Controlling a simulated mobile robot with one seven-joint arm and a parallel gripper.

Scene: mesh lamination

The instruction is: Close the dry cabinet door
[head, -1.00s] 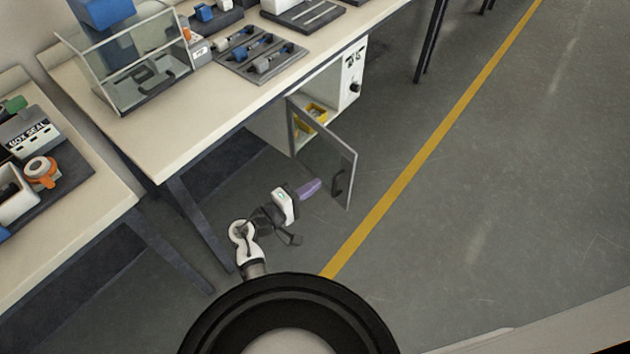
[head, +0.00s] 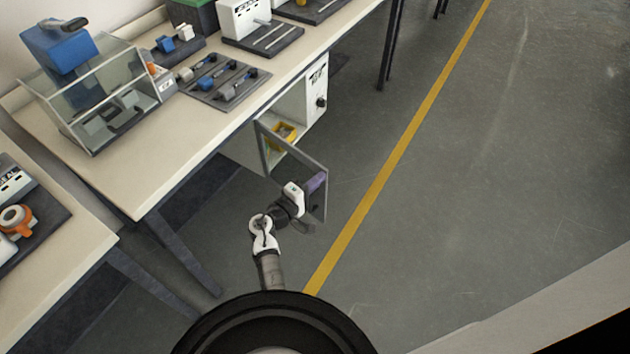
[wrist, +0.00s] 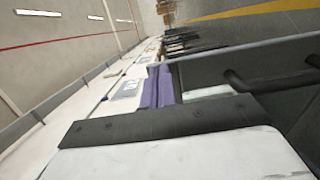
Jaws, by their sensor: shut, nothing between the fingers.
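The dry cabinet (head: 316,103) is a white box under the bench. Its grey-framed clear door (head: 296,149) stands open, swung out into the aisle. A yellow item (head: 283,134) shows inside the cabinet. My gripper (head: 316,183), with purple fingers, is shut and empty. It overlaps the door's free-edge side in the head view; whether it touches the door, I cannot tell. In the wrist view the fingers (wrist: 158,86) lie beside the grey door frame, and a dark handle (wrist: 236,82) shows on the door to their right. My arm partly hides the door's lower part.
The bench top (head: 190,135) carries a clear enclosure, a tool tray (head: 222,82) and devices. Bench legs (head: 185,255) stand left of my arm. A second bench (head: 70,250) is at the lower left. The floor right of the yellow line (head: 390,165) is clear.

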